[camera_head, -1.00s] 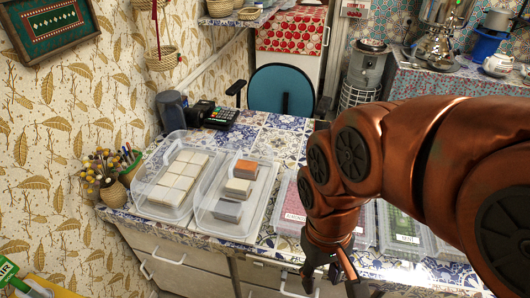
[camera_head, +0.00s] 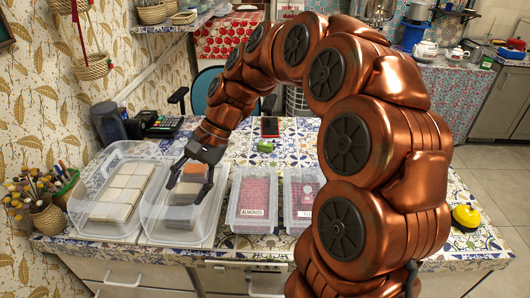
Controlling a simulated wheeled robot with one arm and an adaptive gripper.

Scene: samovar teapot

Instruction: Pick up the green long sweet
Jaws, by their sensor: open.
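A small green thing (camera_head: 265,146) lies on the tiled counter, right of my arm. It is too small to tell whether it is the green long sweet. No other clearly green sweet shows. My gripper (camera_head: 187,193) points down with its fingers apart and empty, over the second clear box (camera_head: 153,232) from the left. In that box an orange block (camera_head: 184,198) and a grey block (camera_head: 180,224) show, partly behind my fingers. I cannot tell whether the fingertips are below the box's rim.
A clear box of pale blocks (camera_head: 117,192) stands left of my gripper. A box labelled almonds (camera_head: 252,200) and another clear box (camera_head: 301,190) stand to its right. A dark red-edged phone-like thing (camera_head: 270,127) lies behind. My arm hides part of the right counter.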

